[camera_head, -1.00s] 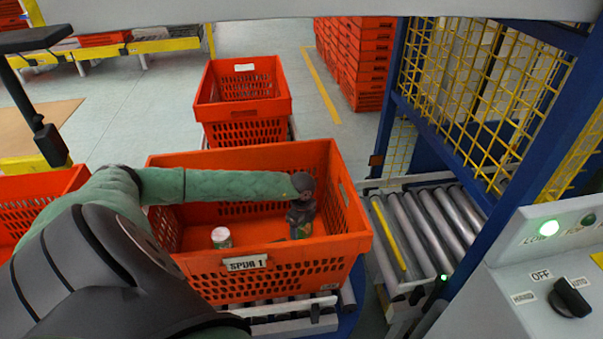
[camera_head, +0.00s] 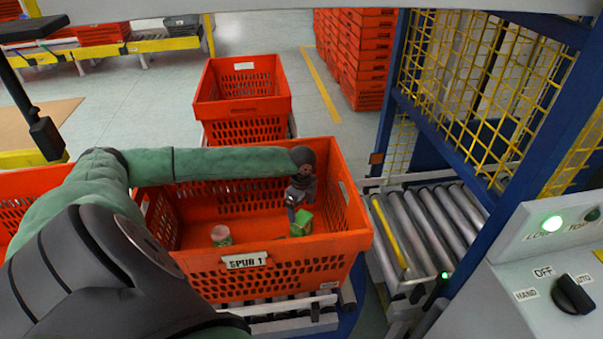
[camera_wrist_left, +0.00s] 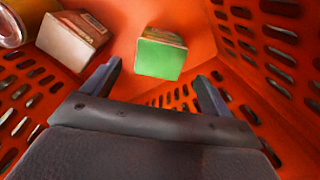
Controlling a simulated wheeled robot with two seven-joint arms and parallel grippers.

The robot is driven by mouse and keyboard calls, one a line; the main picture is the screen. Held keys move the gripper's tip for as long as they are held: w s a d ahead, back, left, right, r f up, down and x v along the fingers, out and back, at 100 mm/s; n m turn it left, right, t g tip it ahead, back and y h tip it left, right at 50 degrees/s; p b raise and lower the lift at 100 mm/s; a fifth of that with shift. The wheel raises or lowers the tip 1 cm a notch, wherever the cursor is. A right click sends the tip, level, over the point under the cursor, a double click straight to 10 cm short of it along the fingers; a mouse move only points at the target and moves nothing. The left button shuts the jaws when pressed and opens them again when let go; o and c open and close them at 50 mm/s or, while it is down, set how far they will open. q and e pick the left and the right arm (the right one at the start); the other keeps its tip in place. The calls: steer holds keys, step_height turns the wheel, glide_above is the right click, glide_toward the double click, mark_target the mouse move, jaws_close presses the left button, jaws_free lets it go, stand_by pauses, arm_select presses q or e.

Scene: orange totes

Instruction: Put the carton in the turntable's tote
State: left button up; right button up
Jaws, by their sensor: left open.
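A green-ended carton (camera_head: 301,223) lies on the floor of the orange tote (camera_head: 265,285) labelled SPUR 1, toward its right side. The tote stands on rollers over a blue round base, the turntable (camera_head: 350,313). My left gripper (camera_head: 293,212) is inside the tote, just above and left of the carton. In the left wrist view my left gripper (camera_wrist_left: 155,76) is open and empty, with the carton (camera_wrist_left: 161,54) ahead between the fingertip lines and apart from both fingers. My right gripper does not show.
A can or jar (camera_head: 221,235) stands in the same tote at left. The wrist view also shows a white-and-brown box (camera_wrist_left: 71,40) beside a can (camera_wrist_left: 10,27). Another orange tote (camera_head: 242,95) stands behind. A roller conveyor (camera_head: 430,235) and control box (camera_head: 555,270) are at right.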

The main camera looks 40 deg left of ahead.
arm_select(q)
step_height(320, 180, up, 2)
steer(key=shift+r, duration=0.6)
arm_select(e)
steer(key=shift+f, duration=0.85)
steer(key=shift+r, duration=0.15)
